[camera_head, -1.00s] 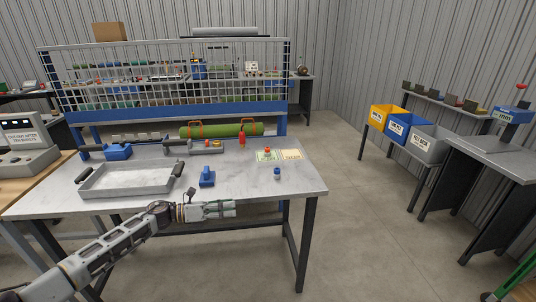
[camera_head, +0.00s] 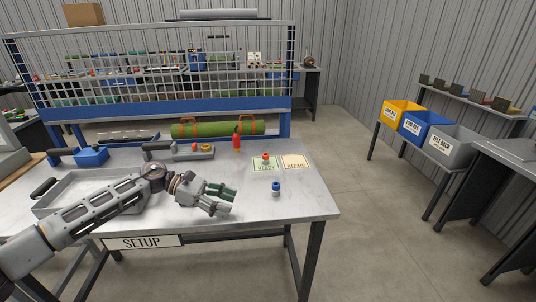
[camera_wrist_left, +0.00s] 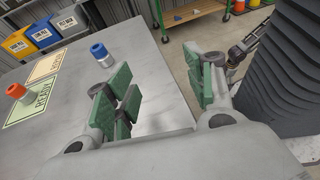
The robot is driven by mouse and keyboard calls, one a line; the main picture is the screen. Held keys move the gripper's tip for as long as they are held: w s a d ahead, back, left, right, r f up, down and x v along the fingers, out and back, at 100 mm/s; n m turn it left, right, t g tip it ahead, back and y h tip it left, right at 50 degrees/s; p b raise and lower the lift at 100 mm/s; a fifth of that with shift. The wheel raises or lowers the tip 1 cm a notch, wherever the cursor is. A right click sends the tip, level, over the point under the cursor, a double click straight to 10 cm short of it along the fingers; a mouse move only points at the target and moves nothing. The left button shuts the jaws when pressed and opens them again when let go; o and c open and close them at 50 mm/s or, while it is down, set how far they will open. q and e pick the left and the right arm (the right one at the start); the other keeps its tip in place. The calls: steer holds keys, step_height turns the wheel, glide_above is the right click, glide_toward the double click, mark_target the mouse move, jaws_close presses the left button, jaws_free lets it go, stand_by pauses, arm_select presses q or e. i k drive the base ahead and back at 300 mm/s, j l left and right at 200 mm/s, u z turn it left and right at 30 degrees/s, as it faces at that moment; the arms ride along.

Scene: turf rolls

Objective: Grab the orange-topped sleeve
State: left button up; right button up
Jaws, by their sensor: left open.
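The orange-topped sleeve (camera_head: 265,158) stands upright on the green READY card (camera_head: 262,167). It also shows at the left edge of the left wrist view (camera_wrist_left: 17,91). My left gripper (camera_head: 228,200) is open and empty above the table, left of and nearer than the sleeve. In the left wrist view its green-padded fingers (camera_wrist_left: 160,92) stand apart with nothing between them. A blue-topped sleeve (camera_head: 276,189) stands alone on the table, right of the gripper, and shows beyond the left finger in the left wrist view (camera_wrist_left: 101,55). My right gripper does not show.
A cream REPAIR card (camera_head: 295,162) lies right of the READY card. A red upright object (camera_head: 236,142) stands farther back. A grey tray (camera_head: 70,190) is partly behind my left arm. The tabletop between gripper and sleeves looks clear.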

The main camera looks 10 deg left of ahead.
mark_target(266, 156)
steer(key=i, duration=1.1)
